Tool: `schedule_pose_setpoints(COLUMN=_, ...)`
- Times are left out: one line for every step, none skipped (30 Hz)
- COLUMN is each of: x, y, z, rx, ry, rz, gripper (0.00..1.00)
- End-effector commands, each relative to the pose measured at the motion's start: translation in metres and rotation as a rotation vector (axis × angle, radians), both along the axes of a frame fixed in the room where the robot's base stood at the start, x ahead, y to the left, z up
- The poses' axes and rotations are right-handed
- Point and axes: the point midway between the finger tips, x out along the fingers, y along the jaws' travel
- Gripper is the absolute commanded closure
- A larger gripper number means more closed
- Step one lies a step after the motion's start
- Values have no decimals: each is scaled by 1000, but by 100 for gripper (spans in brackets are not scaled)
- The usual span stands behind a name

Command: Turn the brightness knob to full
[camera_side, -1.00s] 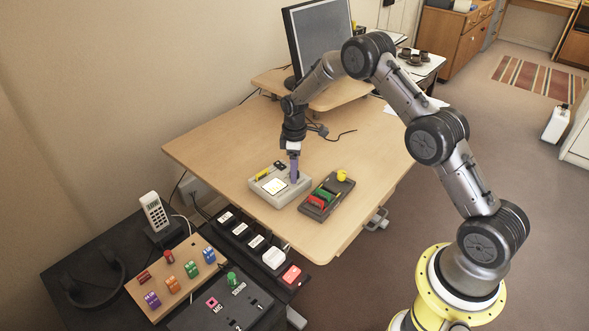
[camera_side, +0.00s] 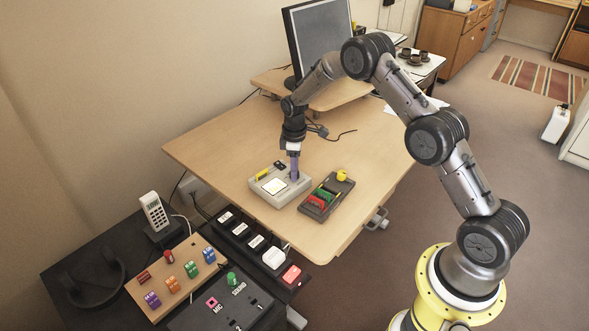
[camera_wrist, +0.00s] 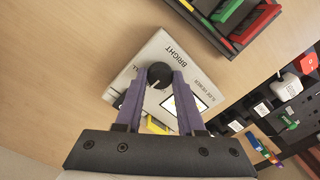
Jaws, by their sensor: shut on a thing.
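The grey slide viewer box (camera_side: 266,194) sits on the wooden desk, with a lit pale panel (camera_side: 273,186) and a yellow part (camera_side: 263,174) on top. In the wrist view the box (camera_wrist: 160,50) shows the word BRIGHT beside a round black knob (camera_wrist: 159,73) with a small pale mark. My gripper (camera_side: 294,179) points down at the box's right side. In the wrist view its purple fingers (camera_wrist: 160,78) are shut on the knob, one on each side. The knob is hidden by the fingers in the side view.
A dark tray (camera_side: 327,197) with red and green pieces and a yellow knob (camera_side: 341,175) stands just right of the box. A monitor (camera_side: 320,40) stands behind. Control panels (camera_side: 175,275) are at the lower left. The desk's right part is clear.

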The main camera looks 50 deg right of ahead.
Motion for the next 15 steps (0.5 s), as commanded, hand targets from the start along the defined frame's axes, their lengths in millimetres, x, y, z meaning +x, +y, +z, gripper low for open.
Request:
schedule_pose_setpoints(x=0, y=0, z=1, rx=0, ry=0, rz=-11, gripper=100)
schedule_pose_setpoints(x=0, y=0, z=1, rx=1, ry=-1, rz=-20, gripper=100)
schedule_pose_setpoints(x=0, y=0, z=1, rx=0, ry=-1, rz=-33, gripper=100)
schedule_pose_setpoints(x=0, y=0, z=1, rx=0, ry=-1, rz=-47, gripper=100)
schedule_pose_setpoints(x=0, y=0, z=1, rx=0, ry=-1, rz=-61, gripper=100)
schedule_pose_setpoints(x=1, y=0, z=1, rx=0, ry=-1, rz=-83, gripper=100)
schedule_pose_setpoints(x=1, y=0, z=1, rx=0, ry=-1, rz=-101, gripper=100)
schedule_pose_setpoints(x=1, y=0, z=1, rx=0, ry=-2, rz=-122, gripper=100)
schedule_pose_setpoints(x=0, y=0, z=1, rx=0, ry=-1, rz=-151, gripper=100)
schedule_pose_setpoints(x=0, y=0, z=1, rx=0, ry=-1, rz=-173, gripper=100)
schedule_pose_setpoints(x=1, y=0, z=1, rx=0, ry=-2, rz=-198, gripper=100)
schedule_pose_setpoints(x=1, y=0, z=1, rx=-1, ry=-3, rz=-232, gripper=100)
schedule_pose_setpoints(x=1, y=0, z=1, rx=-1, ry=-3, rz=-259, gripper=100)
schedule_pose_setpoints(x=1, y=0, z=1, rx=-1, ry=-3, rz=-287, gripper=100)
schedule_pose_setpoints(x=1, y=0, z=1, rx=0, ry=-2, rz=-323, gripper=100)
